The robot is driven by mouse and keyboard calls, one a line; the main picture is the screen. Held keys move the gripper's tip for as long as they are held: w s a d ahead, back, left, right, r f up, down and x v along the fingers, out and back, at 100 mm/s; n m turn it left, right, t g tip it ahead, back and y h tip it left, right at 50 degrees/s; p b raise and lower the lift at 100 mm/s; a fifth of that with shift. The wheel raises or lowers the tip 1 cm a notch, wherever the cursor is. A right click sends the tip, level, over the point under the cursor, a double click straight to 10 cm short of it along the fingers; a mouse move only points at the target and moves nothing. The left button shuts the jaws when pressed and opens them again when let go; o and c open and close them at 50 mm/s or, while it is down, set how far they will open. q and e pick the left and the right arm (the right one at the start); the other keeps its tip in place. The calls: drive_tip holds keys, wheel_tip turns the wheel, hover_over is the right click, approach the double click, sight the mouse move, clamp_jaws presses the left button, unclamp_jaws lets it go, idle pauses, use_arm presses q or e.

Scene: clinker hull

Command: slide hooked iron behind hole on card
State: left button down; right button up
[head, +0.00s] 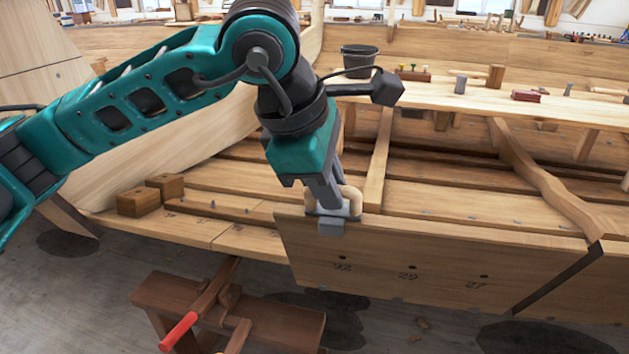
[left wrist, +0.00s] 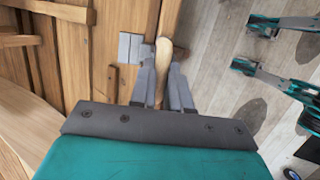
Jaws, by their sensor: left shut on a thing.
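The hooked iron (head: 332,227) is a grey metal block with a pale wooden handle, at the top edge of a hull plank (head: 440,262). Part of it hangs on the plank's near face; its far side is hidden. The plank has a row of small dark holes: a left one (head: 343,258), a middle one (head: 413,267) and a right one (head: 484,276). The numbers below look like 42, 29 and 27. The iron is above the left hole. My left gripper (head: 335,203) is shut on the handle (left wrist: 164,57). I cannot make out a card. My right gripper is out of view.
A brown trestle (head: 270,318) with a red-handled tool (head: 178,332) stands below at the left. Two wooden blocks (head: 137,203) lie on the hull's left side. A bench (head: 520,107) with a bucket (head: 360,62) and tools is behind. The plank's top edge is clear rightwards.

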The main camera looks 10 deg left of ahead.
use_arm(q)
drive_tip(key=shift+d, duration=0.2)
idle(0.3)
drive_tip(key=d, duration=0.5)
drive_tip(key=shift+d+b, duration=0.2)
drive_tip(key=shift+b, duration=0.1)
drive_tip(key=shift+d, duration=0.1)
idle(0.4)
drive_tip(key=shift+d, duration=2.65)
drive_tip(key=shift+d+b, duration=0.3)
drive_tip(key=shift+d, duration=0.35)
